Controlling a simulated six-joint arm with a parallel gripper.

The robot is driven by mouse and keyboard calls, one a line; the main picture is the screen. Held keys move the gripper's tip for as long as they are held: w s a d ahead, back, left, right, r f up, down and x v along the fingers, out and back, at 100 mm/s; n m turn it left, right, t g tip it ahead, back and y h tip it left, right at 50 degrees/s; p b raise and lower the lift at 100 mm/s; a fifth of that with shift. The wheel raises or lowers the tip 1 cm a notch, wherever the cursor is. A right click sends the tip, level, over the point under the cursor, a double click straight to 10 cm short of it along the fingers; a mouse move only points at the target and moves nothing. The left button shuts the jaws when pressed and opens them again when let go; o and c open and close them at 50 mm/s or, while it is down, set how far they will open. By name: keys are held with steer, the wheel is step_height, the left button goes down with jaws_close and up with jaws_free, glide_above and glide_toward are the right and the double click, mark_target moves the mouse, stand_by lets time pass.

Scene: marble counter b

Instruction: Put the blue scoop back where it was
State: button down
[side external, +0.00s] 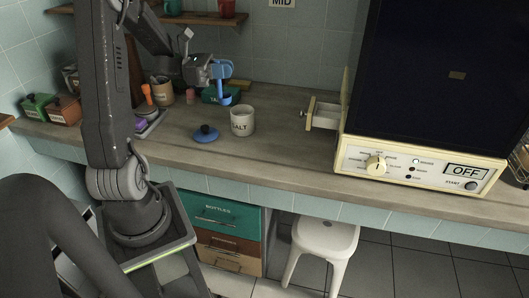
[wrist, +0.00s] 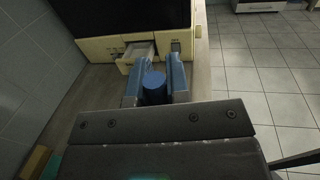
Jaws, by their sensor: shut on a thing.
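My gripper (side external: 221,70) is at the back of the counter, above and to the left of the white salt jar (side external: 242,121). It is shut on the blue scoop (side external: 226,98), which hangs below the fingers in front of a dark green box. In the wrist view my two blue fingers (wrist: 155,82) flank a round blue part of the scoop (wrist: 154,92). The salt jar stands upright with its top uncovered. A blue lid with a knob (side external: 206,133) lies on the counter to its left.
A utensil crock (side external: 162,92) and the green box (side external: 210,97) stand near my gripper. At the right is a cream appliance (side external: 420,165) with a small drawer (side external: 324,115) pulled out, also visible in the wrist view (wrist: 140,52). Counter between jar and appliance is clear.

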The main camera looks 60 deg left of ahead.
mark_target(227, 97)
step_height(227, 97, down, 6)
steer(key=shift+w+r, duration=0.1)
steer(key=w+d+f, duration=0.7)
steer(key=w+f, duration=0.2)
steer(key=f, duration=0.2)
steer(key=shift+d, duration=0.2)
steer(key=shift+f, duration=0.2)
steer(key=shift+f, duration=0.1)
steer(key=c, duration=1.1)
jaws_free()
